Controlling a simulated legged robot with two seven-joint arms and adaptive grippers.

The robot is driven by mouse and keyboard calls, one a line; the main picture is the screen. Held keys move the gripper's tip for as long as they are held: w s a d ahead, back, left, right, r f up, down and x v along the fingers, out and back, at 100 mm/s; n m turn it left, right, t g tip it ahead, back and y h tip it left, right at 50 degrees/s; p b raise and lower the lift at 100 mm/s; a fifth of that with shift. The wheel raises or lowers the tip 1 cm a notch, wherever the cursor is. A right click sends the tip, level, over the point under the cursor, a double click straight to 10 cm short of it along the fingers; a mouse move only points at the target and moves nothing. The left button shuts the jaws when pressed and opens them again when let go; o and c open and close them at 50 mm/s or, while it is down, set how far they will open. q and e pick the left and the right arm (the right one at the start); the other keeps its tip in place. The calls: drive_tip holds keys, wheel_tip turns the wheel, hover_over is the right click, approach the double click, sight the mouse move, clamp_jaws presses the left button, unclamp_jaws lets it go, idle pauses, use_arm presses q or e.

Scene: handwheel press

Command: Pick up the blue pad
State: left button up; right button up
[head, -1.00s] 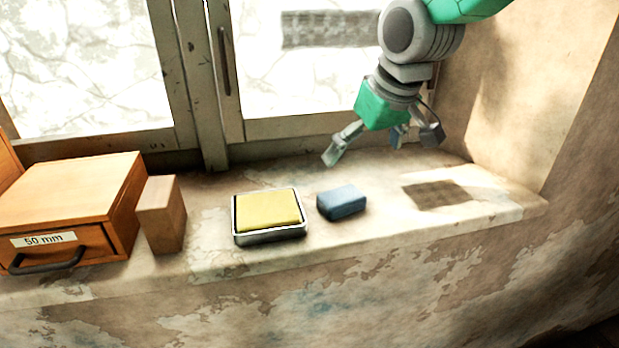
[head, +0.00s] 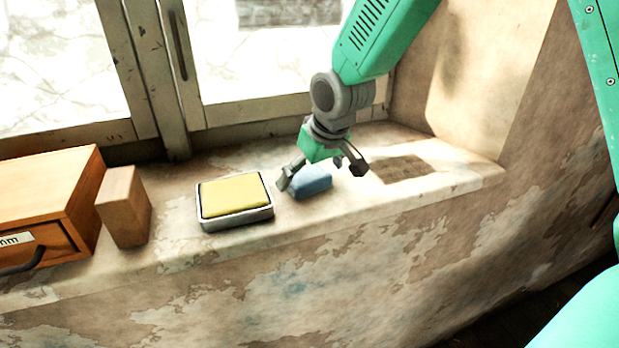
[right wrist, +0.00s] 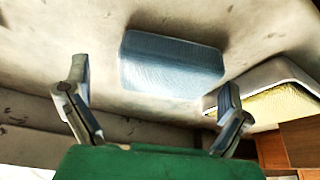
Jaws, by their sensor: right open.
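The blue pad (head: 313,183) lies on the stone window sill, to the right of a metal tray with a yellow pad. My right gripper (head: 322,178) is open and empty, low over the pad, and its fingers partly cover it. In the right wrist view the blue pad (right wrist: 172,65) lies ahead of the open fingers (right wrist: 153,100), nearer the right finger, and it is not held. My left gripper is not in view.
The metal tray (head: 236,219) with its yellow pad (head: 232,194) stands close to the left of the blue pad. A wooden block (head: 124,207) and a wooden drawer box (head: 50,190) stand farther left. The window frame (head: 172,100) rises behind the sill (head: 450,178). The sill's right end is clear.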

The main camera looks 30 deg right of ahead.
drive_tip(key=shift+w+a+f, duration=0.1)
drive_tip(key=shift+w+f, duration=0.1)
drive_tip(key=shift+f, duration=0.05)
drive_tip(key=shift+a+r, duration=0.1)
drive_tip(key=shift+a, duration=0.2)
drive_tip(key=shift+s+a+r, duration=0.1)
drive_tip(key=shift+s+a, duration=0.05)
drive_tip(key=c, duration=1.2)
drive_tip(key=shift+d, duration=0.2)
